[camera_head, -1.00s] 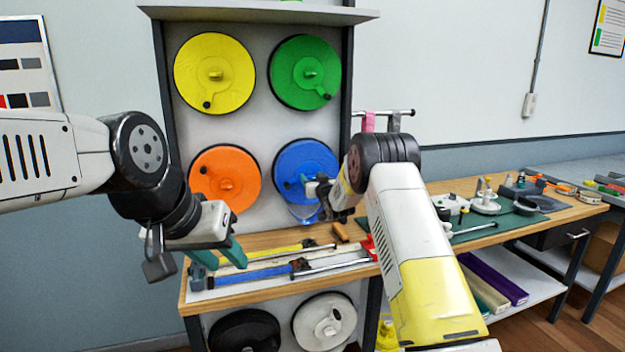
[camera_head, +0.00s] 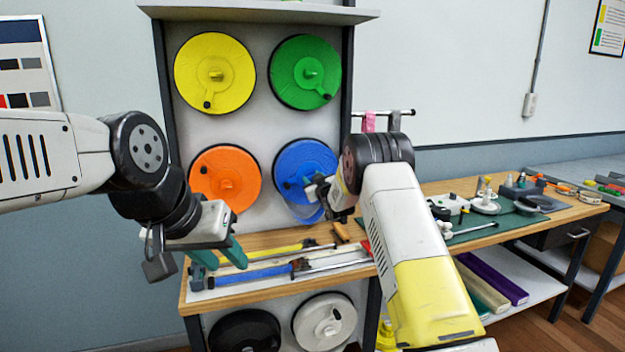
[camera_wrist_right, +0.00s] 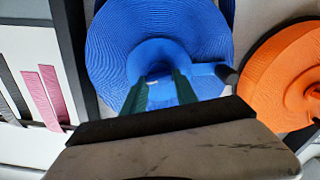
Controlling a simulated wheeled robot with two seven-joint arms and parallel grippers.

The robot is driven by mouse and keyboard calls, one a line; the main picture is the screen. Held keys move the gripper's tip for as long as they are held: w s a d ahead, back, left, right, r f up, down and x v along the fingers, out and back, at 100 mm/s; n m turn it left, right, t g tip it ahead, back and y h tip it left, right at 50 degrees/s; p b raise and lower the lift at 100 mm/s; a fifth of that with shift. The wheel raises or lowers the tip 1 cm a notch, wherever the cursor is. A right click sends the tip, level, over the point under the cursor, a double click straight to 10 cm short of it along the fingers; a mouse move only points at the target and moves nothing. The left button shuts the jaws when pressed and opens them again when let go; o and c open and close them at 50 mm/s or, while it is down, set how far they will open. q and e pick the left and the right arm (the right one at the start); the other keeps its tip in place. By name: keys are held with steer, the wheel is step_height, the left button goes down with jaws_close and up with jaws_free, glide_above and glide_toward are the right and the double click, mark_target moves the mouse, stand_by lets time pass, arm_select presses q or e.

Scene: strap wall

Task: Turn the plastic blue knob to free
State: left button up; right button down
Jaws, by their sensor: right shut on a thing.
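The blue reel (camera_head: 300,160) hangs on the wall panel at lower right of the four reels, with a dark-tipped crank on its left. My right gripper (camera_head: 310,190) is at its centre and mostly hides the knob in the head view. In the right wrist view, the two green fingers (camera_wrist_right: 160,80) are shut on the blue knob (camera_wrist_right: 154,72) at the hub of the reel (camera_wrist_right: 115,45). The crank (camera_wrist_right: 215,70) points to the right there. My left gripper (camera_head: 220,268) is open and empty above the bench's left end.
Yellow (camera_head: 215,55), green (camera_head: 290,60) and orange (camera_head: 210,170) reels hang around the blue one. Pink and grey straps (camera_head: 369,122) hang on a rail at right. Tools cover the right side.

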steer(key=n, duration=0.7)
steer(key=shift+a+f+n, duration=0.1)
steer(key=shift+a+n, duration=0.05)
steer(key=shift+n, duration=0.15)
steer(key=n, duration=0.6)
steer(key=shift+f, duration=0.15)
steer(key=shift+n, duration=0.4)
steer(key=c, duration=1)
jaws_free()
steer(key=shift+o, duration=0.2)
steer(key=shift+s, duration=0.1)
steer(key=v, duration=0.7)
steer(key=shift+s, duration=0.35)
